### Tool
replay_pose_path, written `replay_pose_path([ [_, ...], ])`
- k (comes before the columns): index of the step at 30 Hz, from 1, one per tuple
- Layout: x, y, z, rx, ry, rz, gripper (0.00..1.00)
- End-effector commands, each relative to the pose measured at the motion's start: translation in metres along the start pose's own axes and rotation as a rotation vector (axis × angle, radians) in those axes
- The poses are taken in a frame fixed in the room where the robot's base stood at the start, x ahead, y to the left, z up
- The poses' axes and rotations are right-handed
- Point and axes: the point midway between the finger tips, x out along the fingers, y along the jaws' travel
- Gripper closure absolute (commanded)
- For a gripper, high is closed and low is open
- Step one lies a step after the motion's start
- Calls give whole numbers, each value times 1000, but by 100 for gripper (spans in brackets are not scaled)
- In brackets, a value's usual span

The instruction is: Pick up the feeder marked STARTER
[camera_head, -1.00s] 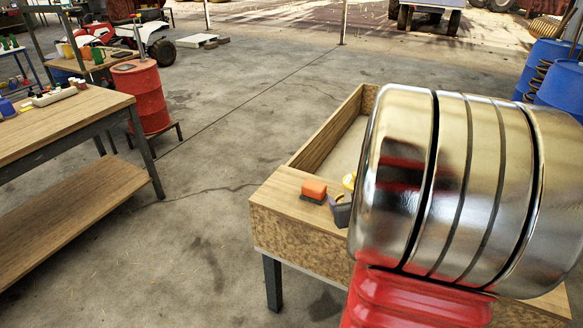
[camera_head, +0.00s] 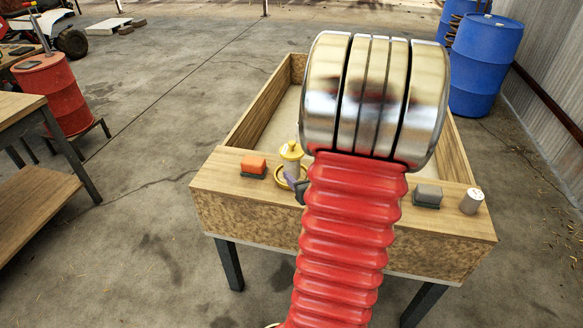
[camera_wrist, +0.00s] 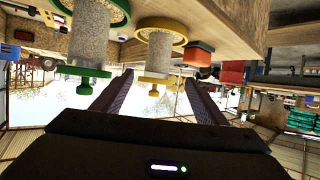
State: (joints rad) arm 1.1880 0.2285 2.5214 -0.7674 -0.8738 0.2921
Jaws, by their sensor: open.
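A yellow feeder (camera_head: 292,166) with a pale, grainy body stands at the near end of the wooden box-table. In the wrist view, which looks upside down, this yellow feeder (camera_wrist: 160,58) shows between the two dark fingers. A green feeder (camera_wrist: 92,38) stands to its left there; my arm hides it in the head view. No STARTER lettering is readable on either. My gripper (camera_wrist: 159,76) is open and empty, its fingers pointing toward the feeders. In the head view only a small part of it shows beside the yellow feeder, behind my red arm.
An orange block on a dark base (camera_head: 253,166) sits left of the yellow feeder. A grey block (camera_head: 428,195) and a grey cylinder (camera_head: 471,201) sit on the right. The box-table (camera_head: 225,205) has raised side walls.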

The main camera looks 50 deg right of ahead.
Motion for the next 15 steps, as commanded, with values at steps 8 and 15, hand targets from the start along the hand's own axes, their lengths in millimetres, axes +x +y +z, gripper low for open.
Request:
replay_pose_path([
  [8,33,0,0,-1,-1,-2,34],
  [15,61,0,0,-2,0,-2,34],
])
